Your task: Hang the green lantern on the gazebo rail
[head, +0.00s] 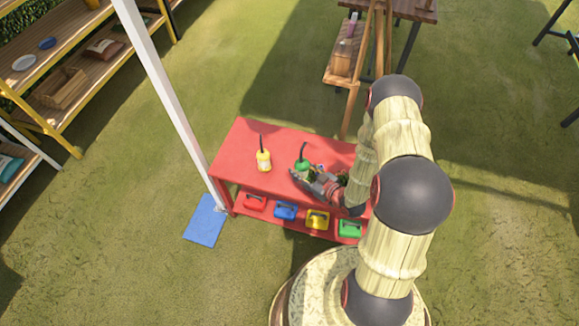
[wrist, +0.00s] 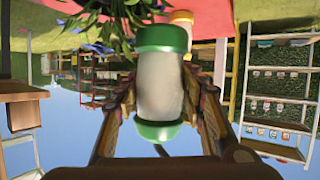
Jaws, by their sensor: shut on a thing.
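The green lantern (head: 302,164) has a green cap and a dark hook on top. It is upright at the red table's top, partly hidden by my gripper (head: 299,174) in the head view. In the wrist view, which is upside down, the lantern's pale body and two green ends (wrist: 161,85) fill the space between the two fingers. My gripper is shut on the lantern's body from the side. I cannot tell whether its base touches the table. I cannot make out the gazebo rail; a white post (head: 165,90) rises left of the table.
A yellow lantern (head: 263,160) stands left of the green one on the red table (head: 243,142). Flowers (wrist: 100,22) are close by. Red, blue, yellow and green boxes sit on the lower shelf. A blue mat (head: 206,222) lies by the post. Wooden shelves (head: 60,60) stand far left.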

